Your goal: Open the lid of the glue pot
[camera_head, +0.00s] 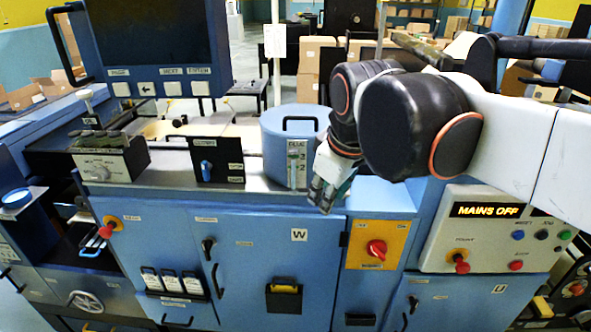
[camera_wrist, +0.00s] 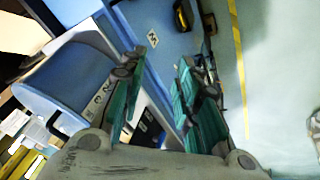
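The glue pot (camera_head: 278,155) is a blue cylinder on the machine's top, with a gauge strip on its front. Its flat blue lid (camera_head: 283,113) is down and carries a black bar handle (camera_head: 300,121). My gripper (camera_head: 325,200) points down in front and to the right of the pot, below lid height, and hides part of the pot's right side. In the wrist view the blue pot (camera_wrist: 75,78) is at the left, outside the fingers. The green-padded fingers (camera_wrist: 164,62) are spread apart with nothing between them.
A black panel with a blue lever (camera_head: 207,168) stands left of the pot. A monitor (camera_head: 155,50) hangs at upper left. Blue cabinet doors (camera_head: 265,255) and a red rotary switch (camera_head: 377,249) are below. The right panel (camera_head: 490,230) reads MAINS OFF.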

